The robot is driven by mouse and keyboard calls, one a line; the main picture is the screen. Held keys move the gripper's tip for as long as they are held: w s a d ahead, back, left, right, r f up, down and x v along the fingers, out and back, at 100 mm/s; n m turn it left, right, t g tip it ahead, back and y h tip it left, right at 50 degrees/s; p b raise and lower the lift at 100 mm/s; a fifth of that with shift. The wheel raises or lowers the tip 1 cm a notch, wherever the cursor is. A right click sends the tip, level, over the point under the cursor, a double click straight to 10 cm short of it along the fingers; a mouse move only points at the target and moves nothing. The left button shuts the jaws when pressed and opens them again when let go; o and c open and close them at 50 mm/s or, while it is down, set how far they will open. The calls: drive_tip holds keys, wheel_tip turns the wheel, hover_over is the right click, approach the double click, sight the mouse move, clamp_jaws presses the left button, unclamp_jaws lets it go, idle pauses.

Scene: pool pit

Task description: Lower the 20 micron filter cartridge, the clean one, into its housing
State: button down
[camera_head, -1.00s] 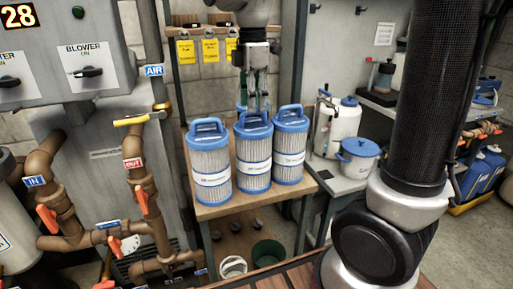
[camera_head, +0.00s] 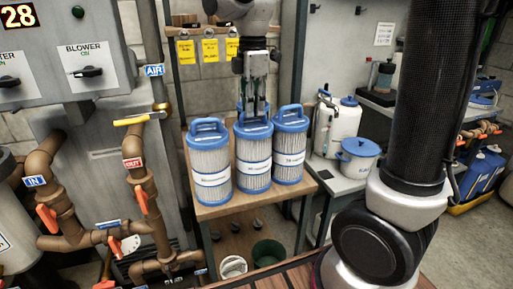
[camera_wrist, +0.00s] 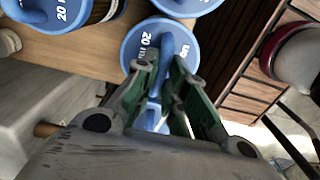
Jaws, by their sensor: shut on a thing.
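Three white pleated filter cartridges with blue caps and looped handles stand upright on a wooden bench: a left one (camera_head: 211,165), a middle one (camera_head: 254,153) and a right one (camera_head: 290,152). My gripper (camera_head: 253,111) points down over the middle one and is shut on its blue handle. In the wrist view, the middle cartridge's cap (camera_wrist: 137,43) reads "20" with more text partly hidden by my fingers (camera_wrist: 162,78). Another cap (camera_wrist: 60,12) there also shows "20". The side labels are too small to read, and I cannot tell which is clean. I cannot make out an open housing.
Neighbouring cartridges stand close on both sides. A white sprayer (camera_head: 337,128) and blue-lidded pot (camera_head: 358,160) stand at right. Yellow tags (camera_head: 210,50) hang behind.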

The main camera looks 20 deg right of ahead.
drive_tip(key=shift+r, duration=2.55)
